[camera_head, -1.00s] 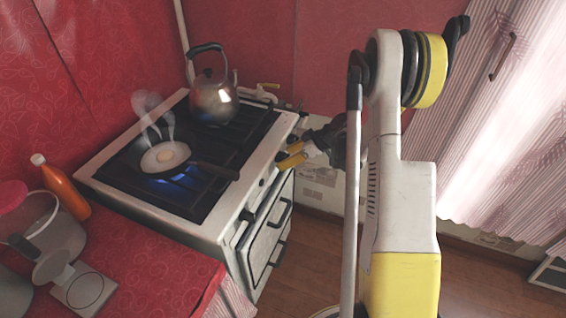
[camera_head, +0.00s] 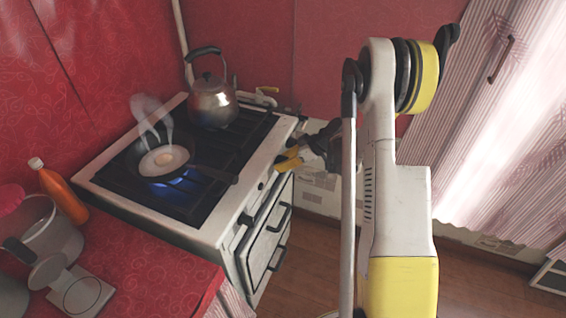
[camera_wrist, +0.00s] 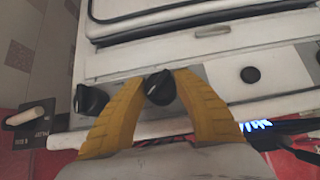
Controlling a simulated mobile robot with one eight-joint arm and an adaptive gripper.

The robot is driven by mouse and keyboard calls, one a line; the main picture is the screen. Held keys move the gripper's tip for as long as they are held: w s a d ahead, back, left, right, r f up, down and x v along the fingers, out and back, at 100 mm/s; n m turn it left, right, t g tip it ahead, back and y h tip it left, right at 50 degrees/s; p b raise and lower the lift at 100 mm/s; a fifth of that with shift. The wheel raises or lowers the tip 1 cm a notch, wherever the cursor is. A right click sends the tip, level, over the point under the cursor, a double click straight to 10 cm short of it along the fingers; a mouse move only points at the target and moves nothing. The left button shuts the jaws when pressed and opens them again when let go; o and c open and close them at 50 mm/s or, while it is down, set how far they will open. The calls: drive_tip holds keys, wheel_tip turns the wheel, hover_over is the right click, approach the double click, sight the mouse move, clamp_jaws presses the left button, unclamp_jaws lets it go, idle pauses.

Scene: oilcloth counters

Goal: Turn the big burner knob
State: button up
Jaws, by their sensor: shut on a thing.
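The stove (camera_head: 205,228) stands at the left in the head view, its front panel facing my arm. In the wrist view a black knob (camera_wrist: 159,88) sits between the yellow fingers of my gripper (camera_wrist: 160,79), which is shut on it. A second black knob (camera_wrist: 90,98) is left of the fingers and a smaller round one (camera_wrist: 250,74) is to the right. I cannot tell from size alone which is the big burner's knob. In the head view my gripper (camera_head: 287,160) is at the far end of the front panel; the held knob is hidden there.
A kettle (camera_head: 212,102) stands on the back of the stove. An oven door (camera_head: 268,235) with handles is below the panel. An orange bottle (camera_head: 64,198) and pots crowd the red counter at left.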

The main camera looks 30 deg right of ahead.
drive_tip(key=m+g+y+b, duration=0.1)
drive_tip(key=g+y, duration=0.1)
drive_tip(key=shift+f+m+y, duration=0.15)
drive_tip(key=shift+m+y, duration=0.25)
drive_tip(key=shift+m+g+y+b, duration=0.5)
drive_tip(key=shift+m+y+b, duration=0.2)
drive_tip(key=shift+y, duration=0.2)
drive_tip(key=o, duration=1.2)
drive_tip(key=shift+a, duration=0.1)
drive_tip(key=shift+r, duration=0.2)
drive_tip(key=v, duration=1.2)
drive_tip(key=shift+f, duration=0.2)
